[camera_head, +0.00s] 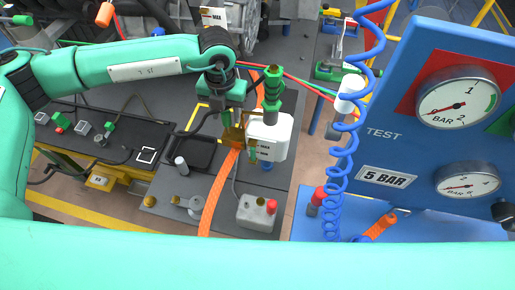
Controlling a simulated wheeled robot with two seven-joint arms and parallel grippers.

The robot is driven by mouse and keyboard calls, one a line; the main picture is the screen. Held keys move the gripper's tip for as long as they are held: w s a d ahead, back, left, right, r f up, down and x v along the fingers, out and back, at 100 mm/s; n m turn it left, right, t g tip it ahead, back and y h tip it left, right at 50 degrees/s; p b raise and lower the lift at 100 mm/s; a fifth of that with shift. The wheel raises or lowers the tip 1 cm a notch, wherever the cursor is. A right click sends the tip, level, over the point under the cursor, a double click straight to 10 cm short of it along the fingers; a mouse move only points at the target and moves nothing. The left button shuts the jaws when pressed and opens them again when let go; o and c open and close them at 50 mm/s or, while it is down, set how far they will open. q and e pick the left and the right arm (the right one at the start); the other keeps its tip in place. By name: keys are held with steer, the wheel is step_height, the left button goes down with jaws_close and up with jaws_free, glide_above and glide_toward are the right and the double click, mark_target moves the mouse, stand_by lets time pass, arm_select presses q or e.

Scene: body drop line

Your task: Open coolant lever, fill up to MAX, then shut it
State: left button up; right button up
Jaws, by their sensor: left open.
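A white coolant reservoir (277,139) with dark level markings on its front stands right of centre. A green and grey filling fitting (272,90) sits above its top. My left gripper (235,136) is at the reservoir's left side, pointing down, with its fingers open. A small green upright part (252,150) shows at the reservoir's left front edge; I cannot tell whether it is the lever or the level. Whether the fingers touch anything is unclear. My right gripper is not in view.
A blue test panel (390,150) with two gauges stands at right, behind a coiled blue hose (338,150). An orange strap (216,195) crosses the grey work plate. A grey box with a red knob (257,213) stands in front. An engine fills the back.

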arm_select(q)
step_height(320, 180, up, 7)
steer(key=shift+f+p, duration=0.1)
steer(key=shift+p, duration=0.65)
